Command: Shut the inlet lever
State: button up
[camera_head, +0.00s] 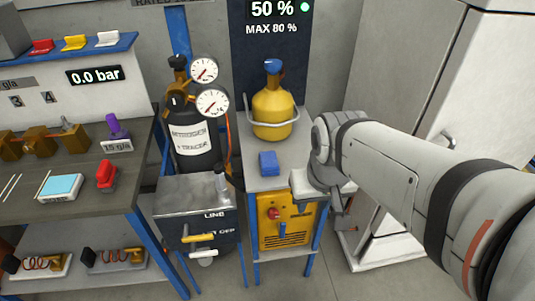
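I cannot tell for sure which handle is the inlet lever. A yellow lever (199,238) lies roughly level on the front of a grey box (195,197) with partly readable lettering that includes "LINE". A white or grey fitting (205,254) sits just below that lever. A yellow bottle (273,109) with a blue top stands behind, on a small grey-topped stand (262,182). My gripper (335,207) hangs by the stand's right edge, to the right of the grey box and apart from the yellow lever. Its fingers are mostly hidden by the wrist, so its opening is unclear.
A black nitrogen cylinder (193,137) with two gauges stands behind the grey box. A blue block (268,163) lies on the stand. The left bench (75,190) holds brass valves, a purple item and a red item. A white cabinet (400,100) stands behind my arm.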

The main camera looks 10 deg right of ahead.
aim_at(281, 226)
jog(key=z, duration=0.05)
jog(key=i, duration=0.35)
jog(key=z, duration=0.75)
jog(key=k, duration=1.65)
jog(key=u, duration=0.7)
jog(key=i, duration=1)
jog(key=u, duration=0.05)
